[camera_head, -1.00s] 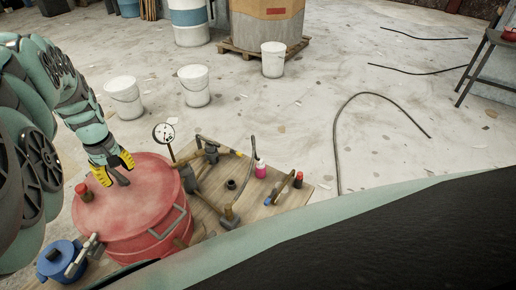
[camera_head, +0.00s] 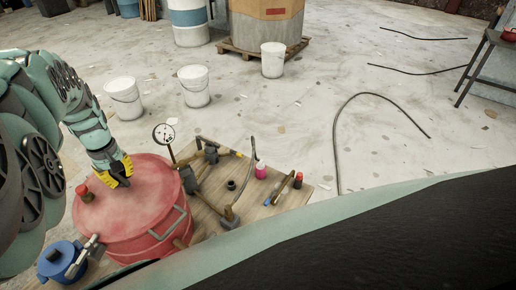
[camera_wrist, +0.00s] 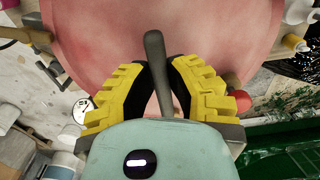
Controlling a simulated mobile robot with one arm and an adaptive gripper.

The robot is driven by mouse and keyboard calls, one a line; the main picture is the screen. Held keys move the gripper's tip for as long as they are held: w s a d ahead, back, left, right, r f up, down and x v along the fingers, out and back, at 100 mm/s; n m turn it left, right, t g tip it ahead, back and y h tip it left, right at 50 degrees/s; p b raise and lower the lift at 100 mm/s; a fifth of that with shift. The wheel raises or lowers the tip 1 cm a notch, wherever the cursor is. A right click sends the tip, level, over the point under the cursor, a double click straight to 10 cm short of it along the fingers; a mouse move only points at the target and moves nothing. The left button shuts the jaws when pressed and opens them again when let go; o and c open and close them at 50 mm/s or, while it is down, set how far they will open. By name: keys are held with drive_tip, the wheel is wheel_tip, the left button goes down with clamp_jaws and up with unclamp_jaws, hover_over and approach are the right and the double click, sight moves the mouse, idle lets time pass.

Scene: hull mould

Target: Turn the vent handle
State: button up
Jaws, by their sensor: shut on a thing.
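The red drum-like pot (camera_head: 125,222) stands at the lower left on a wooden board, with a flat round lid. The vent handle (camera_wrist: 154,45) is a dark grey bar with a rounded end over the lid in the wrist view. My gripper (camera_head: 120,177) is above the lid with its yellow-padded fingers shut on the vent handle. In the wrist view the fingers of my gripper (camera_wrist: 163,72) close in from both sides, and the bar's end sticks out beyond them. In the head view the fingers mostly hide the handle.
A red knob (camera_head: 83,189) is on the lid's left. A pressure gauge (camera_head: 163,133) and dark pipe fittings (camera_head: 210,152) stand behind and right of the pot. A blue pot (camera_head: 62,260) is at lower left. White buckets (camera_head: 194,86) stand on the floor behind.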

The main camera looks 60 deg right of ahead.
clamp_jaws()
drive_tip(key=shift+w+a+m+b, duration=0.1)
drive_tip(key=shift+m+b, duration=0.2)
drive_tip(key=shift+m, duration=0.1)
drive_tip(key=shift+a+f+m+b, duration=0.1)
drive_tip(key=shift+m+b, duration=0.3)
drive_tip(key=shift+m, duration=0.2)
drive_tip(key=m, duration=0.2)
drive_tip(key=m+b, duration=0.1)
drive_tip(key=m, duration=0.3)
drive_tip(key=shift+w+a+b, duration=0.15)
drive_tip(key=shift+a+b, duration=0.1)
drive_tip(key=shift+b, duration=0.1)
drive_tip(key=m, duration=0.4)
drive_tip(key=shift+w+a+m, duration=0.1)
drive_tip(key=shift+w+m, duration=0.1)
drive_tip(key=shift+m, duration=0.2)
drive_tip(key=m+b, duration=0.1)
drive_tip(key=m, duration=0.3)
drive_tip(key=shift+w+m+b, duration=0.15)
drive_tip(key=shift+m+b, duration=0.15)
